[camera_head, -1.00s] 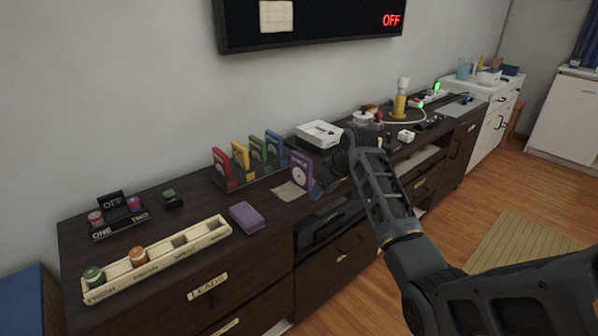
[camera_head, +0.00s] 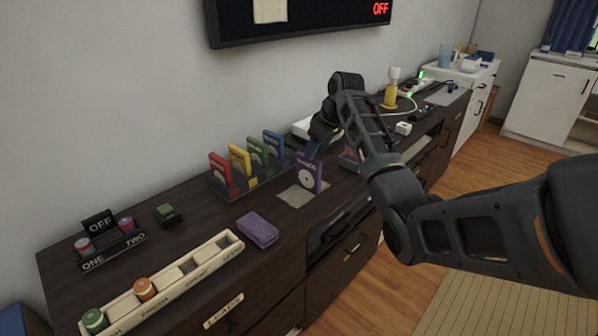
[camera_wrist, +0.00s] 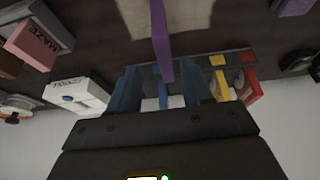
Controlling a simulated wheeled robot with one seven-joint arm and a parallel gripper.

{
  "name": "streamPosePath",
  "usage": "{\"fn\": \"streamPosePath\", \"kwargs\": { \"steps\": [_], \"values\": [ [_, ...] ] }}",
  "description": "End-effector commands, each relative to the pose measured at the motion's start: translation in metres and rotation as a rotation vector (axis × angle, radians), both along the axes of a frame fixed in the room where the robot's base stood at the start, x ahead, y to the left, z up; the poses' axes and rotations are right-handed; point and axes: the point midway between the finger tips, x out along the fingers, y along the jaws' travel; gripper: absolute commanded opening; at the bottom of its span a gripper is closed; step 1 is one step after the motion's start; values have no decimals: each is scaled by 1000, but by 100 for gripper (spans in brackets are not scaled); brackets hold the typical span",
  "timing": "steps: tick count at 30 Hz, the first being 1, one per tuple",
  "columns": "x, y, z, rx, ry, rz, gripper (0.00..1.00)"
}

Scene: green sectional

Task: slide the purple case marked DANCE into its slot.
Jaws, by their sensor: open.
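The purple case (camera_head: 309,174) with a white disc on its face stands upright on the dresser, at the edge of a pale mat (camera_head: 292,197). In the wrist view the purple case (camera_wrist: 160,38) shows edge-on. My gripper (camera_head: 313,150) is open just above and behind the case in the head view. In the wrist view its two fingers (camera_wrist: 162,72) lie either side of the case's near end; I cannot tell whether they touch it. The slotted rack (camera_head: 240,190) stands left of the case and holds red, yellow, green and blue cases. Its free slot is not clearly visible.
A purple block (camera_head: 257,231) lies in front of the mat. A long cream tray (camera_head: 205,262) with spools and a ONE/TWO holder (camera_head: 112,250) stand left. A white box (camera_head: 302,127) stands behind my gripper. A pink MAZE case (camera_wrist: 33,43) is nearby.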

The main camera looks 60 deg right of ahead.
Motion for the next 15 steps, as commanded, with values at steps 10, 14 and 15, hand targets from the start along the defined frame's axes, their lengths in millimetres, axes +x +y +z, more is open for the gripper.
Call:
{"fn": "streamPosePath", "kwargs": {
  "steps": [10,14,15],
  "values": [
    [10,-1,-26,1,2,0,49],
    [17,0,-40,1,3,1,49],
    [19,1,-45,2,4,2,49]
  ]
}}
